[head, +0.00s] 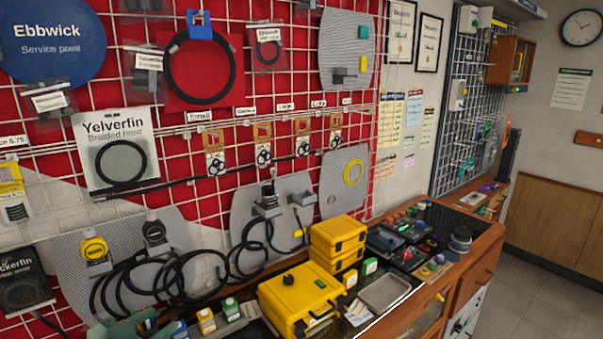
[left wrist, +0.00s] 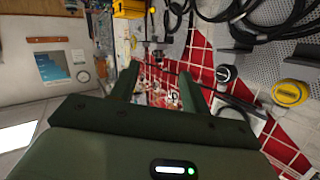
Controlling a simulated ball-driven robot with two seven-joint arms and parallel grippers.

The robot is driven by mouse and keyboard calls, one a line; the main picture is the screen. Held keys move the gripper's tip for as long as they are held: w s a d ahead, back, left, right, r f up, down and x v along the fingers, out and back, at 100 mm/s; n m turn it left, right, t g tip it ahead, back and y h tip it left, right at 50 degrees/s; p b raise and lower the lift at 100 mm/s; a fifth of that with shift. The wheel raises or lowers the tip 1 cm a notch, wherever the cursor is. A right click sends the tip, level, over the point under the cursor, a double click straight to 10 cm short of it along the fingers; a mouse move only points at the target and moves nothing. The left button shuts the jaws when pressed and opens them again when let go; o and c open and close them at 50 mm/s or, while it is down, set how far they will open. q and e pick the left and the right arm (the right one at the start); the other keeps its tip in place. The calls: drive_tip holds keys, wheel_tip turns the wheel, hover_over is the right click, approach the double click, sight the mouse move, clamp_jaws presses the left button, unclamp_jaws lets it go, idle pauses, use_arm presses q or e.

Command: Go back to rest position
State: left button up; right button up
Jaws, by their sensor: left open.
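My left gripper (head: 128,325) shows at the bottom left edge of the head view, mostly cut off, in front of the workbench and below the coiled black hoses (head: 165,280). In the left wrist view, the two green fingers of my left gripper (left wrist: 159,72) stand apart with nothing between them. That wrist camera looks past them to the red and white wall grid. My right gripper is in neither view.
A yellow case (head: 300,298) and stacked yellow boxes (head: 337,240) stand on the bench. Small yellow and green-topped boxes (head: 206,320) stand just right of my left gripper. A grey tray (head: 384,292) lies near the front edge. Open floor (head: 535,300) shows at right.

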use_arm(q)
drive_tip(key=s+d+f+m+g+y, duration=0.2)
drive_tip(key=s+d+f+g+y, duration=0.15)
drive_tip(key=s+f, duration=0.55)
drive_tip(key=s+a+g+y, duration=0.2)
drive_tip(key=s+y, duration=0.1)
drive_tip(key=s, duration=0.4)
drive_tip(key=s+a+g+y, duration=0.2)
drive_tip(key=s+a+y, duration=0.1)
drive_tip(key=s, duration=0.5)
drive_tip(key=s+d+f+n+g+h+b, duration=0.1)
drive_tip(key=d+f+b, duration=0.15)
drive_tip(key=f, duration=1.35)
drive_tip(key=s+d+f+g+h+b, duration=0.15)
drive_tip(key=f+b, duration=0.25)
drive_tip(key=f, duration=1.1)
drive_tip(key=s+d+f+n+g+h+b, duration=0.1)
drive_tip(key=s+f+b, duration=0.5)
drive_tip(key=s+f, duration=1.5)
wheel_tip(320, 180, down, 4)
drive_tip(key=shift+r+n+g+h+b, duration=0.1)
drive_tip(key=shift+n+g+h+b, duration=0.35)
drive_tip(key=shift+n+g, duration=0.75)
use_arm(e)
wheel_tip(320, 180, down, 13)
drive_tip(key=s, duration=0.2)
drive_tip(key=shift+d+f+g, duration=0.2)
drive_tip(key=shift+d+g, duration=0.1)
use_arm(q)
drive_tip(key=shift+w, duration=0.1)
